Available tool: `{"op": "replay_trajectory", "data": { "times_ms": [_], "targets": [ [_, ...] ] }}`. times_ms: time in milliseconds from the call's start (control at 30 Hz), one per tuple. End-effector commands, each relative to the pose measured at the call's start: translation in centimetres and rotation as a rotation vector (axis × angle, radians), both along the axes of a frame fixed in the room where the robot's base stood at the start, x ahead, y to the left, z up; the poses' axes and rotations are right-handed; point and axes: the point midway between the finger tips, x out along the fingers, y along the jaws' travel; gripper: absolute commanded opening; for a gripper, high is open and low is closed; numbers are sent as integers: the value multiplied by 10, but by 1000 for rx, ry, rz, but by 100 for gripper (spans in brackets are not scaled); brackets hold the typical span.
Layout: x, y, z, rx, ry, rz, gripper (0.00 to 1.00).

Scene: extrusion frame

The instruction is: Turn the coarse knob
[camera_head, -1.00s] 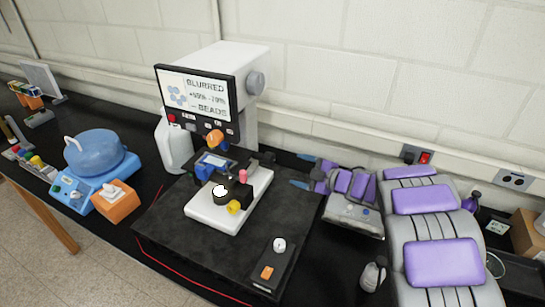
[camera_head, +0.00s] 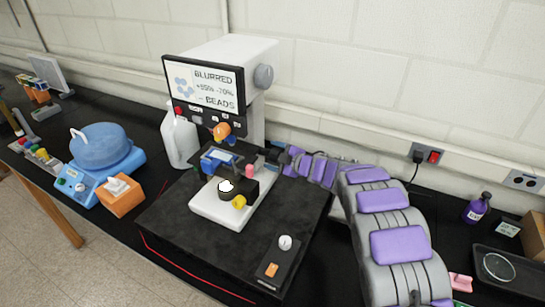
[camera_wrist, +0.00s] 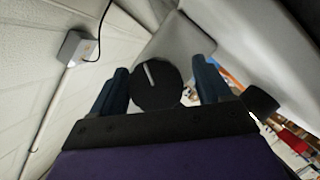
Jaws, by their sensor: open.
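A black round knob (camera_wrist: 156,88) with a white mark line shows in the wrist view, against the white microscope body. My gripper (camera_wrist: 162,75) is open, with one blue finger to each side of the knob; I cannot tell whether they touch it. In the head view, my purple and grey arm reaches in from the right, and my gripper (camera_head: 279,157) is at the right side of the microscope's lower part, by a dark knob-like part (camera_head: 272,153). That part is mostly hidden there. The microscope (camera_head: 240,52) has a screen (camera_head: 208,86) reading "BLURRED". A larger grey knob (camera_head: 263,76) is high on its right side.
The white stage base (camera_head: 208,208) with small coloured parts stands on a black board (camera_head: 170,227). A white jug (camera_head: 180,138) and a blue round device (camera_head: 98,150) are to the left. A purple bottle (camera_head: 477,208) and a dark tray (camera_head: 497,267) are to the right.

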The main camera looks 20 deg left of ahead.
Motion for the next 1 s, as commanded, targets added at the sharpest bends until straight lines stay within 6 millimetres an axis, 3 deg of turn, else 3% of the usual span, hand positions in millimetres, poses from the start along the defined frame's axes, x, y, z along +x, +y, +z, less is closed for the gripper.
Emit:
{"op": "replay_trajectory", "data": {
  "times_ms": [367,867,1000],
  "targets": [
    [1,9,-3,-5,0,0,77],
    [0,4,-2,-3,1,0,29],
    [0,3,-2,-3,2,-1,26]
  ]
}}
